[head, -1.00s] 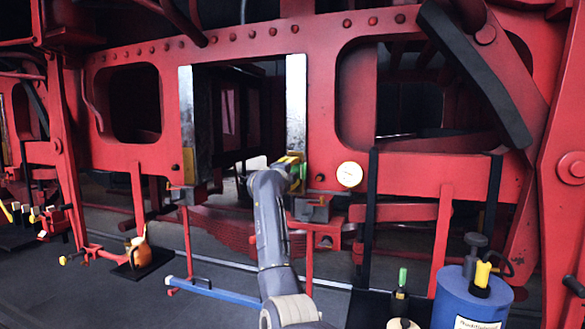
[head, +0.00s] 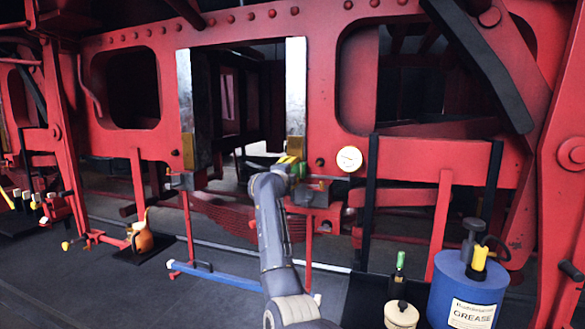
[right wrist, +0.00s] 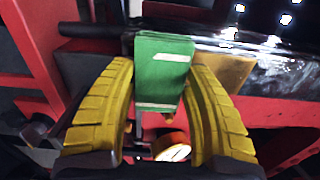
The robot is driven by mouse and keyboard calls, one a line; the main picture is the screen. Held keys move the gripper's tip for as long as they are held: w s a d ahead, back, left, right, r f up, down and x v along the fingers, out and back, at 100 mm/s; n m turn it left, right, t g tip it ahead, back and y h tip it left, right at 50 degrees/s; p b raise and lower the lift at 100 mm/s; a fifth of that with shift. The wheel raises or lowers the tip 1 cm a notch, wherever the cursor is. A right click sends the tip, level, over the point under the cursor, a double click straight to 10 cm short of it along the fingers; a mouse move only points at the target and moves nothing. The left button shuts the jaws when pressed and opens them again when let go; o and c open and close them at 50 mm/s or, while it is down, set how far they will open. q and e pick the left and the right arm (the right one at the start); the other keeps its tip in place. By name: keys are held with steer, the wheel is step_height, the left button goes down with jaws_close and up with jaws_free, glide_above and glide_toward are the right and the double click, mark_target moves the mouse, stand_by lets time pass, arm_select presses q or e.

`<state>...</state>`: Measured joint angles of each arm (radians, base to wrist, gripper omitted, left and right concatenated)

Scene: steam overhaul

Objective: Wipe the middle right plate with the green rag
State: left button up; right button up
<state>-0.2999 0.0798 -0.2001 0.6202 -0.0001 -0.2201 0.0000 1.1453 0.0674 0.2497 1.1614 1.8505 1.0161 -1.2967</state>
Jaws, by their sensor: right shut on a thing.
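The right steel plate (head: 296,85) stands upright at the right side of the central frame opening, with a brass-coloured block (head: 296,147) at its lower end. My right gripper (head: 293,166) is at the plate's foot. In the right wrist view its yellow fingers are shut on the green rag (right wrist: 163,70), which hangs as a folded pad between them. The shiny plate (right wrist: 245,65) runs beyond the rag there; I cannot tell whether they touch. The rag shows only as a small green patch in the head view (head: 304,169). My left gripper is out of view.
A similar left plate (head: 184,85) lines the opening's other side. A white gauge (head: 349,159) sits right of my gripper. A blue grease drum (head: 466,290) and a green-topped bottle (head: 400,270) stand at front right. A blue bar (head: 230,279) lies low at left.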

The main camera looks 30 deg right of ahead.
steer(key=shift+f, duration=1.9)
steer(key=shift+v, duration=3)
steer(key=shift+a, duration=0.1)
steer(key=v, duration=0.2)
steer(key=shift+s+a, duration=0.25)
steer(key=shift+a, duration=0.05)
steer(key=shift+d, duration=0.1)
steer(key=x, duration=0.6)
steer(key=shift+w+d, duration=0.25)
steer(key=shift+d, duration=0.1)
